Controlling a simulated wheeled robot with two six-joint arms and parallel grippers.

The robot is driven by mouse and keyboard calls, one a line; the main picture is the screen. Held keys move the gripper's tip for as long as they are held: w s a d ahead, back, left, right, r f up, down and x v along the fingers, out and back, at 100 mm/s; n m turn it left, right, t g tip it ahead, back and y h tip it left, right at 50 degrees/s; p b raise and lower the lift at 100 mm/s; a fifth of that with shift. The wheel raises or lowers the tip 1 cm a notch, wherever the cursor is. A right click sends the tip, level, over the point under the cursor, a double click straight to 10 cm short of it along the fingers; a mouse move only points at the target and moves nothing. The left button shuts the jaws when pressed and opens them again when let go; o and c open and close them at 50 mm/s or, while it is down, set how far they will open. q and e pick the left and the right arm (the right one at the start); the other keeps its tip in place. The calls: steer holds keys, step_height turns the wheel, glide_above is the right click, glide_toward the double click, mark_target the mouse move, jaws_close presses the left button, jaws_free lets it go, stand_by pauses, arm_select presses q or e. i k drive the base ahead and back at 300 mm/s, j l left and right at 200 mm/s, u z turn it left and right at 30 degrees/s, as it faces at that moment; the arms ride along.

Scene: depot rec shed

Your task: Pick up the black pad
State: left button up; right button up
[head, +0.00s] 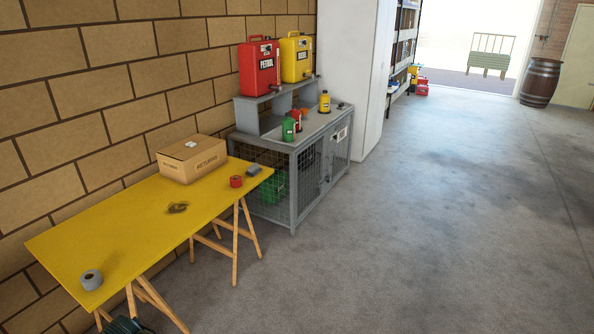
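No thing in the head view is clearly a black pad. A dark, uneven patch (177,208) lies flat in the middle of the yellow table (120,225); I cannot tell whether it is a stain or a thin object. A small dark grey block (253,170) lies near the table's far right corner, beside a red roll (236,181). A small dark item (340,105) lies on top of the grey mesh cabinet (318,122), too small to make out. Neither of my grippers is in view.
A cardboard box (192,158) stands at the table's back, with a small pale item on top. A grey tape roll (91,279) lies near the front. Red (259,68) and yellow (296,58) cans stand on the cabinet's shelf. The concrete floor (420,220) to the right is clear.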

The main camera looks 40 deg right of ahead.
mark_target(254, 170)
steer(key=z, duration=1.25)
